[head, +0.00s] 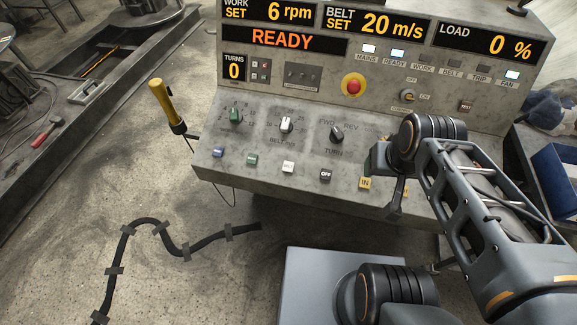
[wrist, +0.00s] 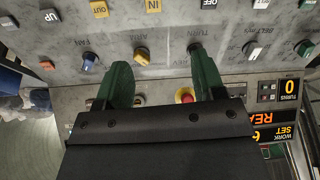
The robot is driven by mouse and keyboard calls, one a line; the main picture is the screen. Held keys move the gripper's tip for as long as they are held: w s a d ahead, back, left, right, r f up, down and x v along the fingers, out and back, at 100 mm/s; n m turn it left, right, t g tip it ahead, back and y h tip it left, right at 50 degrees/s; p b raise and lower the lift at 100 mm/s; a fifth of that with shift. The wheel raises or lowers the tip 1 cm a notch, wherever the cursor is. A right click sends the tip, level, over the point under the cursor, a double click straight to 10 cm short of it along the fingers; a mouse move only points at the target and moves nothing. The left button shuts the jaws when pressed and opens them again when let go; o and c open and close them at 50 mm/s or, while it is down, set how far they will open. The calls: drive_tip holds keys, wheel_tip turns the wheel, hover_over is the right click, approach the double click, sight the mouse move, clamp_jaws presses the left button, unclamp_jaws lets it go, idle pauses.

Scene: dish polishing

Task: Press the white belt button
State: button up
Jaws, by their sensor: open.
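The white belt button (head: 288,167) sits in the lower button row of the grey console (head: 300,190), between a green button and the black OFF button. It also shows at the top edge of the wrist view (wrist: 261,3), partly cut off. My gripper (wrist: 157,57) is open, with two green fingers apart and nothing between them. In the head view my gripper is over the console's right part, right of the white button and apart from it. My wrist hides some of the console there.
The OFF button (head: 326,175) and yellow IN button (head: 364,183) lie between the white button and my gripper. Knobs, including the FWD/REV knob (head: 337,133), stand above the row. A red emergency stop (head: 353,86) is higher up. The display (head: 283,38) reads READY.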

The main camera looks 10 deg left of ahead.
clamp_jaws()
idle(0.4)
idle(1.0)
